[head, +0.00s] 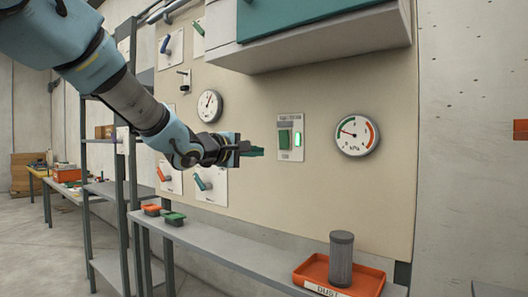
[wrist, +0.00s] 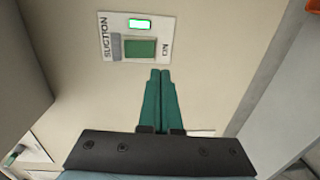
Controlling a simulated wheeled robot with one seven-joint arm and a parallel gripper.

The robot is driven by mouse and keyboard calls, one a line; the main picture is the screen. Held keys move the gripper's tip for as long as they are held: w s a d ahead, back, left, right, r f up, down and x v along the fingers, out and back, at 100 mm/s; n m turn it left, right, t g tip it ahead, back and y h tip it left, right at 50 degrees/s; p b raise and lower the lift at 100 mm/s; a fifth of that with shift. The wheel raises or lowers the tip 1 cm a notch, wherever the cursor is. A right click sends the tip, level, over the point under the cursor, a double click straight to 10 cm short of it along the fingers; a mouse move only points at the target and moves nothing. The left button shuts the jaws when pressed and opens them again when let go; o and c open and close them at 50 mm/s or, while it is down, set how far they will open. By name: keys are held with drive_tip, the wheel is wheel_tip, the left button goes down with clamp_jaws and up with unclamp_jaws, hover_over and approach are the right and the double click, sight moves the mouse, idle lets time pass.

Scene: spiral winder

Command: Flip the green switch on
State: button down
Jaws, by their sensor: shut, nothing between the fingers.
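The green switch (head: 285,138) sits on a pale plate on the beige panel, with a lit green indicator lamp (head: 297,138) beside it. In the wrist view the green switch (wrist: 140,48) is ahead of the fingertips, on a plate lettered "SUCTION", and the lamp (wrist: 139,25) glows green. My gripper (head: 262,152) is to the left of the switch in the head view. Its green fingers are together and empty; they also show in the wrist view (wrist: 160,73). The fingertips appear apart from the switch.
A pressure gauge (head: 357,134) is right of the switch, and another gauge (head: 209,106) is to the left. A grey cabinet (head: 320,42) juts out above. Below, a shelf (head: 230,251) carries an orange tray (head: 372,281) with a grey cylinder (head: 341,260).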

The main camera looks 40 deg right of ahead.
drive_tip(key=v, duration=0.4)
drive_tip(key=shift+f, duration=0.35)
drive_tip(key=w+a+f+t+y, duration=0.55)
drive_tip(key=w+a+f, duration=0.5)
drive_tip(key=a, duration=0.25)
drive_tip(key=w+a+f+y, duration=0.2)
drive_tip(key=a+f+y, duration=0.15)
drive_tip(key=a, duration=0.45)
drive_tip(key=w+a+f+y, duration=0.1)
drive_tip(key=a+f+y, duration=0.2)
drive_tip(key=a+f, duration=0.3)
drive_tip(key=s+a+f+m+g+y, duration=0.1)
drive_tip(key=s+a+f+g, duration=0.1)
drive_tip(key=s+a, duration=0.3)
drive_tip(key=s+a+f+m+g+y, duration=0.1)
drive_tip(key=s+a+f, duration=0.3)
drive_tip(key=a, duration=0.6)
drive_tip(key=s+a+f+m+g+y+p, duration=0.1)
drive_tip(key=s+a+f+g+y, duration=0.1)
drive_tip(key=s+a+f+g, duration=0.2)
drive_tip(key=s+a, duration=0.1)
drive_tip(key=a, duration=0.2)
drive_tip(key=shift+s+a+f+y, duration=0.3)
drive_tip(key=shift+s+f, duration=0.05)
